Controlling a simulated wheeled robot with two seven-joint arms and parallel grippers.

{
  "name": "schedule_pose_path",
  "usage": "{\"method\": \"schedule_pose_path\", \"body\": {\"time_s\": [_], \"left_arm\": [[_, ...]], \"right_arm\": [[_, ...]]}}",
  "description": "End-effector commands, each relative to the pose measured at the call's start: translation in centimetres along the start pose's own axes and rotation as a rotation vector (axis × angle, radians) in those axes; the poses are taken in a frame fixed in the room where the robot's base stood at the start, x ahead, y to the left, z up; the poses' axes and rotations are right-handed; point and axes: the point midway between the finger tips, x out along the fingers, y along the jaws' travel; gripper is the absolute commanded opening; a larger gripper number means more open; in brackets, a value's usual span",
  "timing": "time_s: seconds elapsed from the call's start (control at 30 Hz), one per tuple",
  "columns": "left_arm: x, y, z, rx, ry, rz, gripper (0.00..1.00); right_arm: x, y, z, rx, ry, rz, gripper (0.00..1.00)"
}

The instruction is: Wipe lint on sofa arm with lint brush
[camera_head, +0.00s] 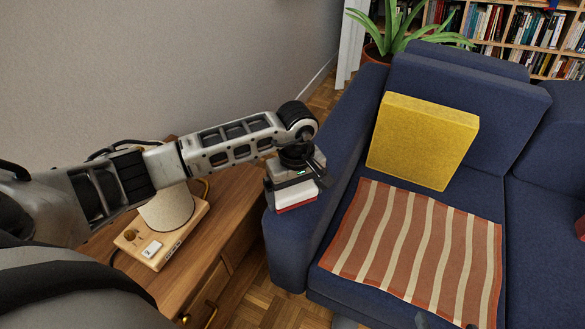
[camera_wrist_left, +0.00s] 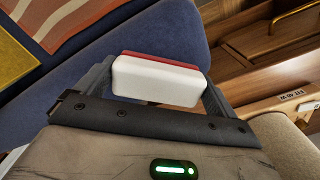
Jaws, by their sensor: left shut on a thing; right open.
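The lint brush (camera_head: 291,198) is a white block with a red side. My left gripper (camera_head: 292,190) is shut on it, low at the front end of the blue sofa arm (camera_head: 290,245). In the left wrist view the brush (camera_wrist_left: 155,80) sits between the two fingers, its red side toward the blue fabric. I cannot tell whether it touches the sofa arm. No lint can be made out; the brush and gripper hide part of the arm. Dark tips of my right gripper (camera_head: 445,322) show apart at the bottom edge, over the front of the sofa.
A wooden side table (camera_head: 232,215) with a lamp base (camera_head: 165,235) stands left of the sofa arm. A yellow cushion (camera_head: 422,140) and a striped cloth (camera_head: 415,245) are on the seat. A potted plant (camera_head: 395,28) and bookshelves (camera_head: 510,45) are behind.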

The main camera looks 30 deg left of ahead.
Motion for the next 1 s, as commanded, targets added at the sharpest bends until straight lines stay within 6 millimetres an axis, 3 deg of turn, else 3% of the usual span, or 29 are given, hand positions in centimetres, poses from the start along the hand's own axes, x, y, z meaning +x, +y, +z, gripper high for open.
{"method": "schedule_pose_path", "body": {"time_s": [0.07, 0.3, 0.6, 1.0], "left_arm": [[-2.3, 0.0, -0.2, 0.000, 0.005, 0.007, 0.73], [-4.3, -0.2, -0.3, -0.006, 0.004, 0.003, 0.73], [-7.0, -0.5, -0.4, -0.011, 0.004, 0.003, 0.73], [-8.0, -0.6, -0.4, -0.015, 0.003, 0.003, 0.73]], "right_arm": [[-0.7, 0.0, -0.8, -0.002, 0.005, 0.006, 0.70], [-1.9, 0.1, -2.8, -0.002, 0.039, 0.019, 0.70], [-2.3, -0.1, -2.8, 0.013, 0.005, 0.019, 0.70], [-2.0, 0.0, -3.1, 0.014, 0.004, 0.020, 0.70]]}}
